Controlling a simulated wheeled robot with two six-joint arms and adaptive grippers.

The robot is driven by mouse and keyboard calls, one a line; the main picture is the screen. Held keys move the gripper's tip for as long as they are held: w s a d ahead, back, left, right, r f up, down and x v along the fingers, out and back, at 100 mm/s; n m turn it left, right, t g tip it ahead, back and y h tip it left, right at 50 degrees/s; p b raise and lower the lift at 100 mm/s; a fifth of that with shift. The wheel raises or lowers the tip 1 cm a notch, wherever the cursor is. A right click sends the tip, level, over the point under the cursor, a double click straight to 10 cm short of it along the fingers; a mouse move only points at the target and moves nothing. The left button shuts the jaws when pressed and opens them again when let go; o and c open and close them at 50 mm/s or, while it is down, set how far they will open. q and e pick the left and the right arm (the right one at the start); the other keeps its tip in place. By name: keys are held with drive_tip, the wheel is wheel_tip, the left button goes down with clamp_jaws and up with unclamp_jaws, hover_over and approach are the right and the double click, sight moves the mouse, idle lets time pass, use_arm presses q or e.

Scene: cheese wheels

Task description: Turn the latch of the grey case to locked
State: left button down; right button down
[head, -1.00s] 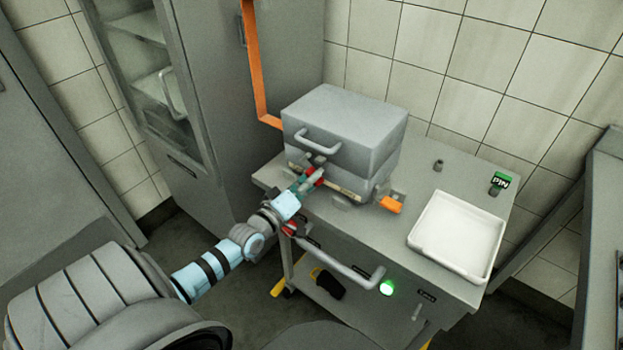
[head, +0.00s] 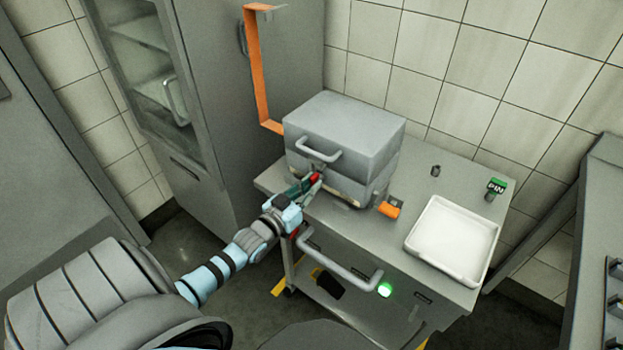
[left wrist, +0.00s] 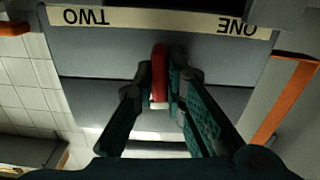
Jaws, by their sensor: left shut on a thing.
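The grey case (head: 345,125) sits on the grey trolley, with a handle on its front. Its red latch (head: 317,177) is low on the front; in the left wrist view the red latch (left wrist: 158,72) stands upright in the picture between the fingers. A pale strip (left wrist: 165,21) on the case reads TWO and ONE upside down there, with the latch between the words. My left gripper (head: 309,185) is shut on the latch, and in the left wrist view its green-padded fingers (left wrist: 160,85) flank it. The latch's pivot is partly hidden. My right gripper is not in view.
A white tray (head: 453,240) lies on the trolley top (head: 390,235) at right. The trolley's handle bar (head: 340,262) lies below the gripper. A tall cabinet (head: 215,110) stands behind at left.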

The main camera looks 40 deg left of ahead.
use_arm(q)
drive_tip(key=shift+m, duration=0.5)
drive_tip(key=c, duration=1.6)
unclamp_jaws()
drive_tip(key=shift+c, duration=0.2)
drive_tip(key=shift+s, duration=0.1)
drive_tip(key=s, duration=1.1)
drive_tip(key=shift+s, duration=0.4)
